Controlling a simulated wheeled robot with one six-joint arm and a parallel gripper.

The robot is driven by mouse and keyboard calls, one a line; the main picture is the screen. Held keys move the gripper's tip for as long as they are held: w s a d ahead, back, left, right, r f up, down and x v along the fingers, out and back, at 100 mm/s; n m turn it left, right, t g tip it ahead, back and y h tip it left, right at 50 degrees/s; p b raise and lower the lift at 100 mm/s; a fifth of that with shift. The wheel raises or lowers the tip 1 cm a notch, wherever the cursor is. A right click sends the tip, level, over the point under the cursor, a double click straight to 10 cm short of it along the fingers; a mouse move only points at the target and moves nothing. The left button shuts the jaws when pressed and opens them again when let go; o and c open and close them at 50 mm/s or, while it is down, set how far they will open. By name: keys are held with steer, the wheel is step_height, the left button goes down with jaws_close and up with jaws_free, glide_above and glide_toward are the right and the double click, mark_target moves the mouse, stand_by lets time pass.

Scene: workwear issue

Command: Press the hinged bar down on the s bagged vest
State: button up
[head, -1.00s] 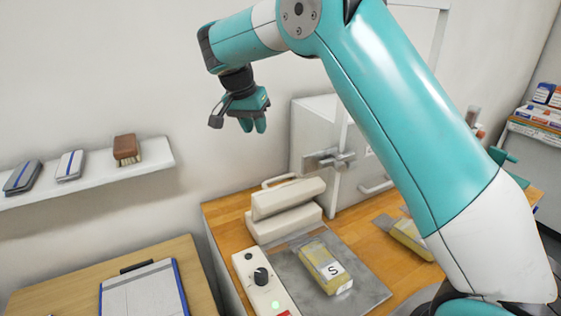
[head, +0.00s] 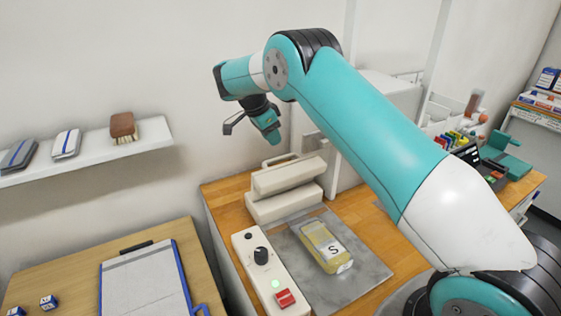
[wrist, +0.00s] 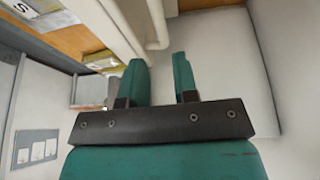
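The s bagged vest (head: 324,245) is a yellow folded vest in clear plastic with an S label, lying flat on a grey plate (head: 345,275). Behind it stands the sealer, with its cream hinged bar (head: 290,176) raised above a cream base (head: 284,207). My gripper (head: 268,130) is above and behind the bar, near the wall, touching nothing that I can see. In the wrist view my gripper (wrist: 161,78) has its two teal fingers apart with nothing between them. The S label also shows there, top left.
A control box with a black knob (head: 261,256), green light and red switch (head: 285,298) stands left of the plate. A wall shelf (head: 85,152) holds a brush and folded items. A white cabinet is behind my arm.

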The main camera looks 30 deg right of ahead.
steer(key=p+x, duration=0.2)
steer(key=x, duration=0.5)
steer(key=shift+d+f, duration=0.1)
steer(key=shift+f, duration=0.2)
jaws_close()
